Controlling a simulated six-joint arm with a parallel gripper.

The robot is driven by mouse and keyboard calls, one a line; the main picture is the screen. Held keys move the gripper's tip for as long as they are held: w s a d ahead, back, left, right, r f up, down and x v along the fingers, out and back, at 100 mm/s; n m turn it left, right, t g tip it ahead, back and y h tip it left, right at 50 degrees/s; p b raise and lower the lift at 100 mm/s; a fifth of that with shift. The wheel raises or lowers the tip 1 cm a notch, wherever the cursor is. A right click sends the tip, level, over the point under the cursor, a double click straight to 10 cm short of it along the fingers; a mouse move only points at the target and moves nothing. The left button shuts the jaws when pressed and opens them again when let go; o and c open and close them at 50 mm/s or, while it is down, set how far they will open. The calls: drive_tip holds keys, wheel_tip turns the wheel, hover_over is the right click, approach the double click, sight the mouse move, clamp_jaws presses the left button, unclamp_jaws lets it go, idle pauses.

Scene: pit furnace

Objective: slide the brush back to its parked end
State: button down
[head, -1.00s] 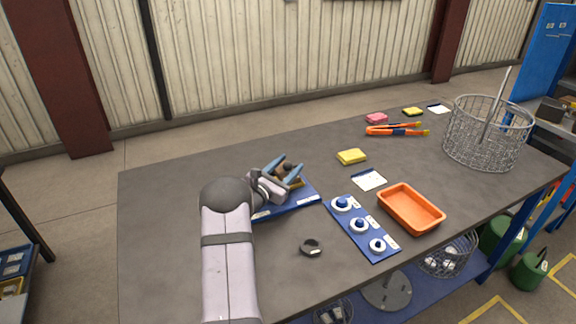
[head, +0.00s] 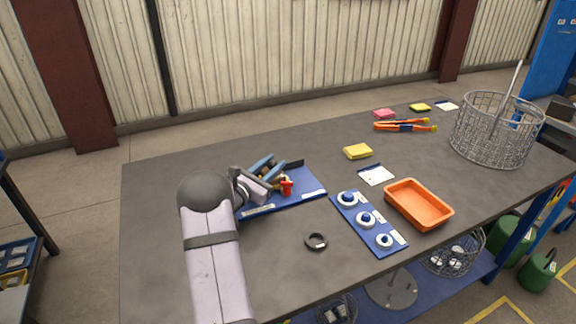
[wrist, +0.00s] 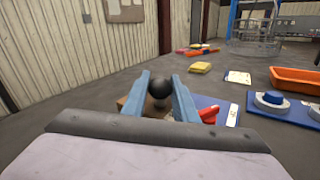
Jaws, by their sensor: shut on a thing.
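The brush shows a round black knob (wrist: 160,88) over a brown block (wrist: 132,104) in the wrist view. My gripper (wrist: 162,90) is shut on the knob, with one blue finger on each side. In the head view my gripper (head: 268,170) is low over the left part of a blue board (head: 308,184), and the brush is mostly hidden by the fingers. A red piece (head: 287,187) stands on the board just right of the gripper; it also shows in the wrist view (wrist: 208,115).
A blue panel with round knobs (head: 374,229), a dark ring (head: 316,242) and an orange tray (head: 418,204) lie to the right. A yellow sponge (head: 358,152), orange-handled tongs (head: 404,126) and a wire basket (head: 492,132) are farther back. The table's left side is clear.

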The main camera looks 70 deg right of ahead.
drive_tip(key=w+a+b, duration=0.1)
drive_tip(key=w+a, duration=0.4)
drive_tip(key=shift+w+a+b, duration=0.3)
drive_tip(key=shift+a+b, duration=0.05)
drive_tip(key=shift+b, duration=0.05)
drive_tip(key=c, duration=1.4)
unclamp_jaws()
drive_tip(key=shift+c, duration=0.2)
drive_tip(key=shift+w+a+b, duration=0.25)
drive_tip(key=shift+a, duration=0.95)
drive_tip(key=shift+w+a+b, duration=0.2)
drive_tip(key=shift+a, duration=0.95)
drive_tip(key=shift+w+a+b, duration=0.25)
drive_tip(key=shift+a, duration=0.95)
